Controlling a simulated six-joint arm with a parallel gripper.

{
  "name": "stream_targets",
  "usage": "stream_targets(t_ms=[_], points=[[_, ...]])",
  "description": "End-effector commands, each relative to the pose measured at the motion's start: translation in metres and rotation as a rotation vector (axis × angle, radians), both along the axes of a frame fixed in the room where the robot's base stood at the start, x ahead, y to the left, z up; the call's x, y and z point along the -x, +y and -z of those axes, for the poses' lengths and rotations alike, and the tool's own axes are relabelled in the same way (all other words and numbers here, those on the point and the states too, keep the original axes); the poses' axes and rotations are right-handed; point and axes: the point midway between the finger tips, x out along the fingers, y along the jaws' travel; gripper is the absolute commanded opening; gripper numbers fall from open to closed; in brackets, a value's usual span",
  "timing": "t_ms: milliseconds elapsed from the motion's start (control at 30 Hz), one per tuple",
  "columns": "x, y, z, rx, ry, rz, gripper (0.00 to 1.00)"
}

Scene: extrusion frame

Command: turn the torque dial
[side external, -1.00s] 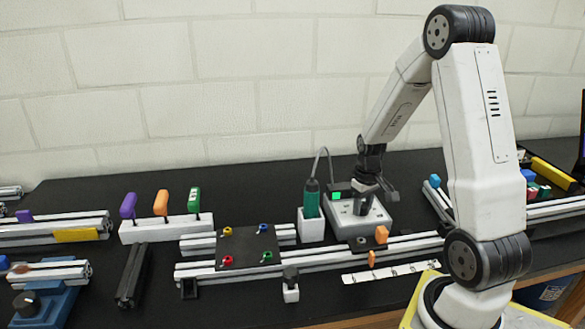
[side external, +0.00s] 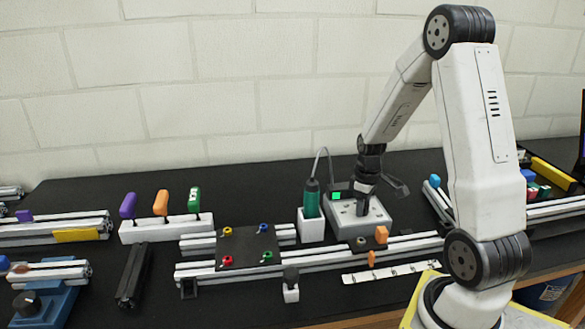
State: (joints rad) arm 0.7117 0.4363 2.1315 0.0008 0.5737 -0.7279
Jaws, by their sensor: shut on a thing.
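The grey control box (side external: 345,220) stands on the black bench behind the long rail, with a lit green square (side external: 336,196) on its top left. My gripper (side external: 362,208) points down onto the top of this box, shut on the torque dial. The dial is hidden between the fingers, so its angle cannot be read. A green screwdriver (side external: 312,197) stands upright in a white holder (side external: 311,228) left of the box, with a cable looping from its top.
A black plate (side external: 246,246) with coloured knobs lies on rails left of the box. An orange-handled piece (side external: 381,235) stands on the rail in front. A white rack (side external: 166,228) holds three coloured-handled tools. Bare bench lies behind the plate.

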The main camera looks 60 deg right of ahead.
Motion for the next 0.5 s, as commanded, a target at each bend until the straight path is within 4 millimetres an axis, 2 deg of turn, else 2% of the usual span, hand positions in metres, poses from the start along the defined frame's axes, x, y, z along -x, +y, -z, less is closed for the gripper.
stream_targets(t_ms=[67,100,200,500], points=[[0.001,0.0005,0.0,-0.002,0.004,-0.003,0.0],[0.001,0.0004,0.0,-0.002,0.004,-0.003,0.55],[0.0008,0.0003,0.0,-0.001,0.003,-0.002,0.84],[0.0003,0.0,-0.0002,0.0,0.001,0.0,0.84]])
